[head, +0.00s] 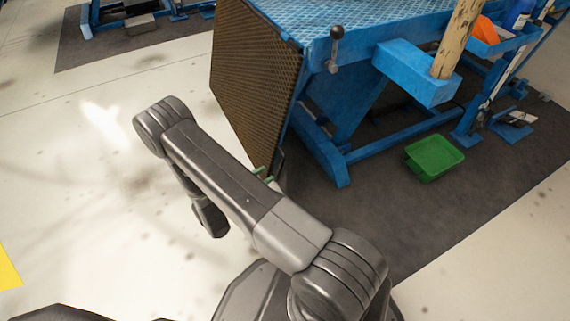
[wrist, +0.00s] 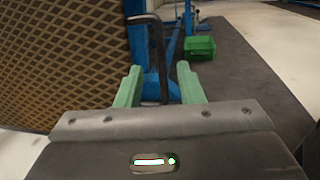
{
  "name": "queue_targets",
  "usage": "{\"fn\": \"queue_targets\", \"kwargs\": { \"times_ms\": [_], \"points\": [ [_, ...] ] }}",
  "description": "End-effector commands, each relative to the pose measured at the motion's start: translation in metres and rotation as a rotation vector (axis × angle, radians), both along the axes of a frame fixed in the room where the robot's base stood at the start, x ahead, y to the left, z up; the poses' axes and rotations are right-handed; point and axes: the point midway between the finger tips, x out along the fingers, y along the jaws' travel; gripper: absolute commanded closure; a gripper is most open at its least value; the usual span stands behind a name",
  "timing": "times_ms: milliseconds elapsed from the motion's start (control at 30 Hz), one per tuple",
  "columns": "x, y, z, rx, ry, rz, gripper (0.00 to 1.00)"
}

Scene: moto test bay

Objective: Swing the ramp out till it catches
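The ramp (head: 245,80) is a brown diamond-mesh panel hanging steeply down from the end of the blue lift table (head: 330,22). It fills the left of the wrist view (wrist: 60,55). A dark handle bar (wrist: 158,55) with a bent top stands at the ramp's edge; its lower part shows between my fingers. In the head view its dark end (head: 281,162) is partly hidden by my arm. My gripper (wrist: 160,72) is open, its two green fingers apart on either side of the bar. I cannot tell whether they touch it. In the head view the green fingertips (head: 264,173) show beside the ramp's lower edge.
A green tray (head: 434,157) sits on the dark mat (head: 390,205) right of the lift's blue legs. A blue bracket (head: 415,72) juts out there.

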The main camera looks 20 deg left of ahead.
Motion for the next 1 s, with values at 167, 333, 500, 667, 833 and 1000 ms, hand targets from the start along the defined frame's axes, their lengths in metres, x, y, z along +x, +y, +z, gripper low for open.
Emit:
{"fn": "queue_targets", "kwargs": {
  "times_ms": [167, 333, 500, 667, 833, 1000],
  "points": [
    [0.027, -0.017, -0.002, -0.001, 0.001, -0.005, 0.66],
    [0.051, -0.031, -0.002, 0.000, 0.000, -0.006, 0.66],
    [0.070, -0.042, -0.002, 0.001, 0.001, -0.004, 0.66],
    [0.080, -0.047, -0.001, 0.000, 0.001, -0.002, 0.66],
    [0.083, -0.049, 0.000, 0.000, 0.001, 0.000, 0.66],
    [0.083, -0.049, 0.000, 0.000, 0.001, 0.000, 0.66]
  ]
}}
